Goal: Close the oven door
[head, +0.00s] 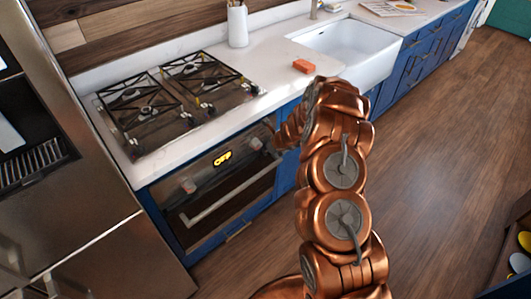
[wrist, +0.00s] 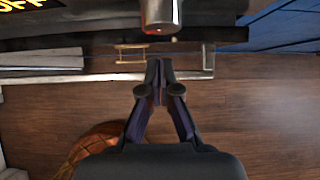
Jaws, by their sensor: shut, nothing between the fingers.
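The oven (head: 222,180) is built in below the cooktop, with a dark front and a display reading OFF. Its door (head: 235,193) stands upright or almost so; I cannot tell whether a small gap remains. The pale bar handle (head: 215,205) crosses the door, its right end near my arm. My gripper (wrist: 158,65) is shut and empty in the wrist view, its fingertips overlapping the handle bar (wrist: 110,77); contact is unclear. A metal knob (wrist: 160,15) is just above the tips there. In the head view my arm hides the gripper's fingers.
The cooktop (head: 165,95) and white counter (head: 255,60) are above the oven, with an orange sponge (head: 304,66) near the sink (head: 350,50). Blue cabinets (head: 415,60) continue right. A steel appliance (head: 80,190) stands left. The wood floor (head: 440,150) is open at right.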

